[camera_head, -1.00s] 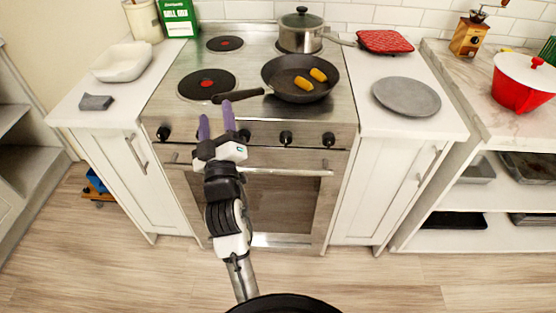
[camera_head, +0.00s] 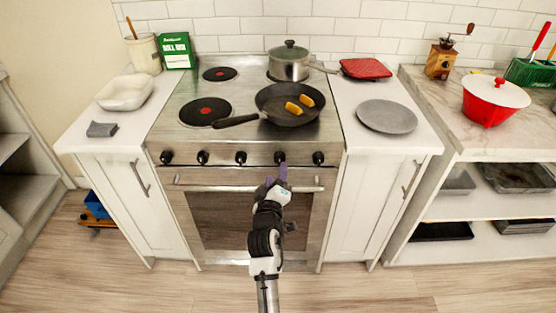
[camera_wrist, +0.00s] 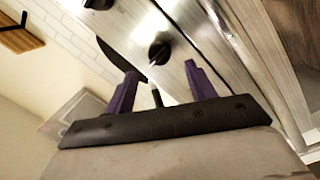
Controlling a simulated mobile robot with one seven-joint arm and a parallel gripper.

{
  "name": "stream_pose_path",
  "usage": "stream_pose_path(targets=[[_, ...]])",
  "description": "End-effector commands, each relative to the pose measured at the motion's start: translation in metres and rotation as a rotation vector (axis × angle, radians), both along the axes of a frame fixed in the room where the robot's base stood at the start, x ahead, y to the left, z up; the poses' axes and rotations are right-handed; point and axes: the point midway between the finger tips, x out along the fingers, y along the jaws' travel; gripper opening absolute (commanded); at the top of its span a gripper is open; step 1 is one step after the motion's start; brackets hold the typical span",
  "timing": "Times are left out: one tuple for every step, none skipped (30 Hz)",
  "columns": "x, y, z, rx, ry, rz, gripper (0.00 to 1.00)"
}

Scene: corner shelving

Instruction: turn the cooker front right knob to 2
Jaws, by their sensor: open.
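The cooker (camera_head: 225,178) has a row of several black knobs along its front panel. My gripper (camera_head: 276,176), with purple fingers, is just below and in front of the knob second from the right (camera_head: 280,157). The rightmost knob (camera_head: 319,157) is to its right. In the wrist view my open gripper (camera_wrist: 160,68) has one knob (camera_wrist: 159,52) ahead, between the lines of its two fingers and apparently beyond the tips. A white pointer mark shows on that knob. The setting numbers are too small to read, and I see no label telling which knob is front right.
The oven handle (camera_head: 240,188) runs across just below the knobs, close to my gripper. A black frying pan (camera_head: 272,112) with yellow food sits on the front right burner. A steel pot (camera_head: 288,66) stands behind it. The floor in front is clear.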

Motion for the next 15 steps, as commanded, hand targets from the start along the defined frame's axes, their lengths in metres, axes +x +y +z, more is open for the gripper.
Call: stream_pose_path(targets=[[0.012, -0.001, 0.004, 0.0, -0.002, -0.001, 0.55], [0.018, -0.002, 0.003, 0.0, -0.001, -0.001, 0.55], [0.025, -0.003, 0.003, 0.001, -0.001, -0.001, 0.55], [0.03, -0.004, 0.003, 0.001, -0.001, -0.001, 0.55], [0.034, -0.004, 0.003, 0.001, -0.001, -0.001, 0.55], [0.039, -0.005, 0.002, 0.001, -0.001, -0.001, 0.55], [0.043, -0.005, 0.002, 0.001, -0.001, -0.001, 0.55], [0.046, -0.005, 0.002, 0.001, -0.001, -0.001, 0.55], [0.049, -0.006, 0.001, 0.001, -0.001, -0.001, 0.55], [0.051, -0.006, 0.001, 0.001, 0.0, -0.001, 0.55], [0.053, -0.006, 0.001, 0.001, 0.0, 0.0, 0.55], [0.055, -0.007, 0.001, 0.001, -0.001, -0.001, 0.55], [0.056, -0.007, 0.001, 0.001, -0.001, 0.0, 0.55], [0.057, -0.007, 0.001, 0.001, -0.001, 0.0, 0.55], [0.057, -0.007, 0.001, 0.001, -0.001, 0.0, 0.55]])
